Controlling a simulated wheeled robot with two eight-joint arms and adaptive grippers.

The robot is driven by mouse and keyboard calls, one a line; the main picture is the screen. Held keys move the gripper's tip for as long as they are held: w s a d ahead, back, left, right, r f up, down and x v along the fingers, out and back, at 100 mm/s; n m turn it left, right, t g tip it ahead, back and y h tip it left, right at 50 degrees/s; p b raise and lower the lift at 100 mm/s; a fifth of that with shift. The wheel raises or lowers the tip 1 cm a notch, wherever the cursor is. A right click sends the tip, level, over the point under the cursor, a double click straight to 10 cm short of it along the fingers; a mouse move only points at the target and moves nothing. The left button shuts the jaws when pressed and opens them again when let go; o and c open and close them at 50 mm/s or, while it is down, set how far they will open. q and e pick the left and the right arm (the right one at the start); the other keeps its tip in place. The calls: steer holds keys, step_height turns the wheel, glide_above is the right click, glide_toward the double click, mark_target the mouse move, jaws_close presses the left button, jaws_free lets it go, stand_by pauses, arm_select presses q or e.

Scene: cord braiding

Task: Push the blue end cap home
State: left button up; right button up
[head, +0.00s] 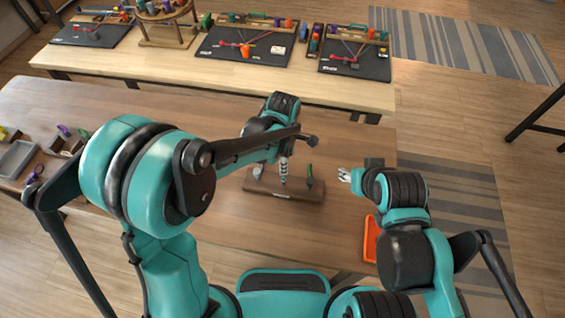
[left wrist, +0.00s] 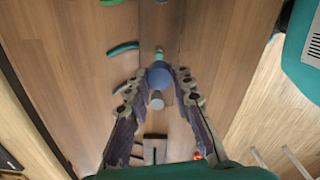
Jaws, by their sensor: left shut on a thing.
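In the left wrist view, a round blue piece (left wrist: 159,77), seemingly the blue end cap, sits between the two fingertips of my left gripper (left wrist: 160,86). A grey stub (left wrist: 156,101) shows just below it and a small teal piece just above it; how they join is unclear. In the head view, my left gripper (head: 284,168) points down over a dark brown wooden block (head: 295,193), and the blue piece cannot be made out there. My right gripper (head: 344,175) is to the right of the block, apart from it; its jaw opening is too small to judge.
A green-tipped tool (head: 310,176) stands at the block's right side. An orange tray (head: 371,238) lies near the table's right edge. A grey tray (head: 16,158) and small coloured parts lie at far left. A second table (head: 150,70) with black mats stands behind.

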arm_select(q)
step_height(320, 180, down, 2)
steer(key=shift+w+f+b, duration=0.1)
steer(key=shift+f+b, duration=0.15)
steer(key=shift+b, duration=0.5)
steer(key=shift+f+b, duration=1.4)
steer(key=shift+f, duration=0.3)
jaws_close()
steer(key=shift+f+b, duration=0.8)
steer(key=shift+f, duration=0.05)
